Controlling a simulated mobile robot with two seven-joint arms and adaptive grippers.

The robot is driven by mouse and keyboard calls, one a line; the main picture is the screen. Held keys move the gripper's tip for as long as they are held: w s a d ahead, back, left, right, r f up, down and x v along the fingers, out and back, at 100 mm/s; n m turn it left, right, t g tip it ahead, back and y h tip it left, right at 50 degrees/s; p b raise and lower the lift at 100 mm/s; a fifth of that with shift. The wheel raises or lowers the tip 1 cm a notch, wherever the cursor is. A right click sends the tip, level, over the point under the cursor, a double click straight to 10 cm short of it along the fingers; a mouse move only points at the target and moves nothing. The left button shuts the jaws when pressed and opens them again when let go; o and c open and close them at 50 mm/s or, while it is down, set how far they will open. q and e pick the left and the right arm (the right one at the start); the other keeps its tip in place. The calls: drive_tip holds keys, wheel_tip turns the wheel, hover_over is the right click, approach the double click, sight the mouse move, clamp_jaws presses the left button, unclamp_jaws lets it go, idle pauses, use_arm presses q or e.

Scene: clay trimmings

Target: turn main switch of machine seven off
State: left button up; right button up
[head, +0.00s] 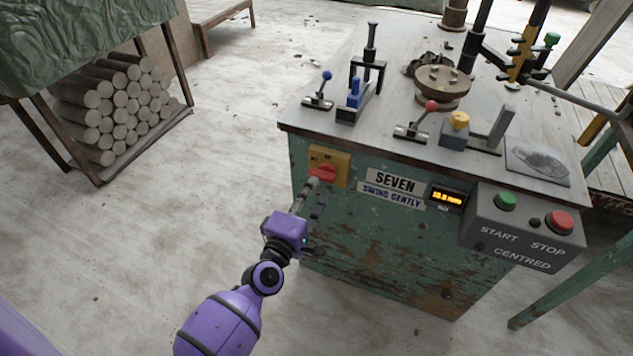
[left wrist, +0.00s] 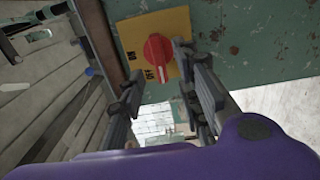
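The main switch is a red rotary knob (head: 322,173) on a yellow plate (head: 343,160), at the upper left of machine seven's green front (head: 380,235). In the left wrist view the knob (left wrist: 156,48) shows with the words ON and OFF on the plate (left wrist: 177,22). A pale mark on the knob's narrow end lies beside the word OFF. My left gripper (head: 312,184) is at the switch. Its fingers are apart, one on either side of the knob; I cannot tell whether they touch it. My right gripper is not in view.
Right of the switch are the SEVEN label (head: 394,182), a lit display (head: 447,198), and a box with a green START button (head: 506,201) and a red STOP button (head: 560,222). Levers and a turntable (head: 441,82) stand on the worktop. Logs (head: 125,105) are stacked at left; the floor between is clear.

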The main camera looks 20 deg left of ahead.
use_arm(q)
drive_tip(key=s, duration=0.7)
drive_tip(key=shift+a, duration=0.1)
